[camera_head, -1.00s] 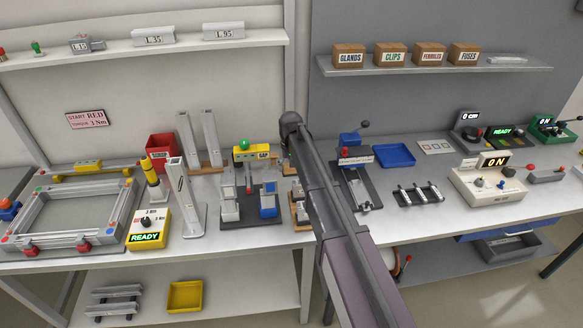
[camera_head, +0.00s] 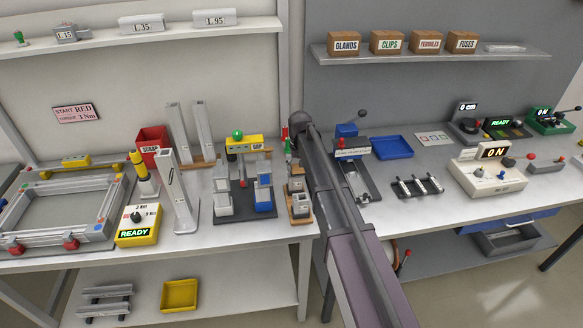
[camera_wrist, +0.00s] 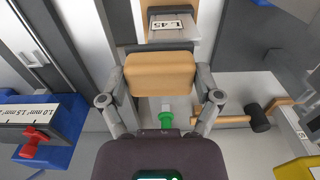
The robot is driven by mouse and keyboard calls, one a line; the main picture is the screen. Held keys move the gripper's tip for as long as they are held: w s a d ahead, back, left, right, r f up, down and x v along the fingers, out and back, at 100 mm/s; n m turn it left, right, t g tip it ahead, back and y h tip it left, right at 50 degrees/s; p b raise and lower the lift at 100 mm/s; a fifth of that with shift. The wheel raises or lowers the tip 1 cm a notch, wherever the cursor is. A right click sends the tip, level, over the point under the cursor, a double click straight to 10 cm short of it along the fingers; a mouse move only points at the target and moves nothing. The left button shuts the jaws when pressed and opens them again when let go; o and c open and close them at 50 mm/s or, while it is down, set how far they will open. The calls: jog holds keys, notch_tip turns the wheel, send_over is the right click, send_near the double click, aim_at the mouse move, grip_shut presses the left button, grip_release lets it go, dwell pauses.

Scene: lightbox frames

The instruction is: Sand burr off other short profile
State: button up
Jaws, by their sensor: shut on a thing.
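My gripper (camera_wrist: 160,82) is shut on a tan sanding block (camera_wrist: 160,73), which sits between its two fingers in the wrist view. Just beyond the block is a grey piece with a white "L 45" tag (camera_wrist: 172,25); I cannot tell whether the block touches it. A burr is not visible. Two tall profiles (camera_head: 176,130) (camera_head: 202,130) stand on a wooden base, and another profile (camera_head: 178,190) stands in front. Short profile-like pieces (camera_head: 107,301) lie on the lower shelf; which short profile is meant is unclear.
A mallet (camera_wrist: 258,117) lies right of my gripper. A green-topped piece (camera_wrist: 166,118) shows below the block. A wooden stand with grey pieces (camera_head: 300,205) and the yellow "GAP" fixture (camera_head: 243,146) are left of my arm. A blue tray (camera_head: 393,147) lies to its right.

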jog(key=shift+w+d, duration=0.1)
jog(key=shift+d, duration=0.8)
jog(key=shift+w+a, duration=0.1)
jog(key=shift+a, duration=0.25)
jog(key=shift+s+a, duration=0.25)
jog(key=shift+a, duration=0.75)
jog(key=shift+s+a, duration=0.2)
jog(key=shift+a, duration=0.75)
notch_tip(320, 180, up, 7)
jog(key=a+p, duration=0.1)
jog(key=p, duration=0.6)
jog(key=shift+s+a+r, duration=0.2)
jog(key=shift+a, duration=0.1)
jog(key=shift+f, duration=0.2)
jog(key=shift+f+b, duration=2.8)
jog(key=shift+f, duration=0.05)
jog(key=shift+f+b, duration=1)
